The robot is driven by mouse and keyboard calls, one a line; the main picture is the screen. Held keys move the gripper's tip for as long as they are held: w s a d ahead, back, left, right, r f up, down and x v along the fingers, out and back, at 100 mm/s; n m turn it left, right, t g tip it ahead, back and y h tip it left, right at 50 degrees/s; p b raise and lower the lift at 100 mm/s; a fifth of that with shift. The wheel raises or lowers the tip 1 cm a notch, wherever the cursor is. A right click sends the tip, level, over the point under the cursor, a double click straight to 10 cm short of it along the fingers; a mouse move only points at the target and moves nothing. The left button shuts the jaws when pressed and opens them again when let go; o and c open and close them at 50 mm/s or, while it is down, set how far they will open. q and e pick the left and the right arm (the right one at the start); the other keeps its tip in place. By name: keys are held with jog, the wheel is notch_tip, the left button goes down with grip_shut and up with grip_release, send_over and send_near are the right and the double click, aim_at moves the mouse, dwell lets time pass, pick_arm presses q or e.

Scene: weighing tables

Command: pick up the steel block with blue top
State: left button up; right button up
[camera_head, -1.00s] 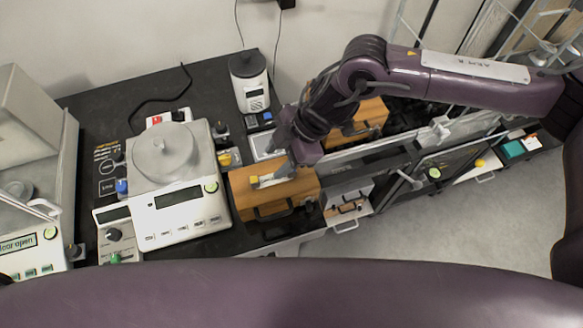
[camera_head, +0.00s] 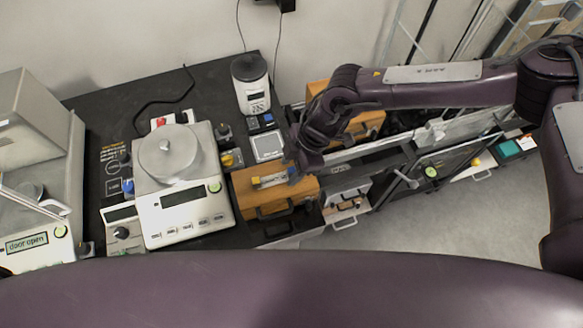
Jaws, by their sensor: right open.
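A small block with a blue top (camera_head: 127,187) stands on the dark table at the left of the middle scale. Another small blue-topped piece (camera_head: 268,119) stands near the jar-shaped device; I cannot tell from this view which is the steel block. My right gripper (camera_head: 292,170) is open at the right end of the wooden box, apart from both blue pieces. Its fingers are partly hidden by its own wrist. My left gripper is not in view.
The middle scale (camera_head: 183,222) has a round pan. A yellow-topped block (camera_head: 231,159) stands right of it. The wooden box (camera_head: 246,201) carries a small yellow-ended item (camera_head: 268,181). A draft-shield balance (camera_head: 60,246) reading "door open" stands at the left. The jar-shaped device (camera_head: 251,88) stands at the back.

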grip_shut()
dwell(0.3)
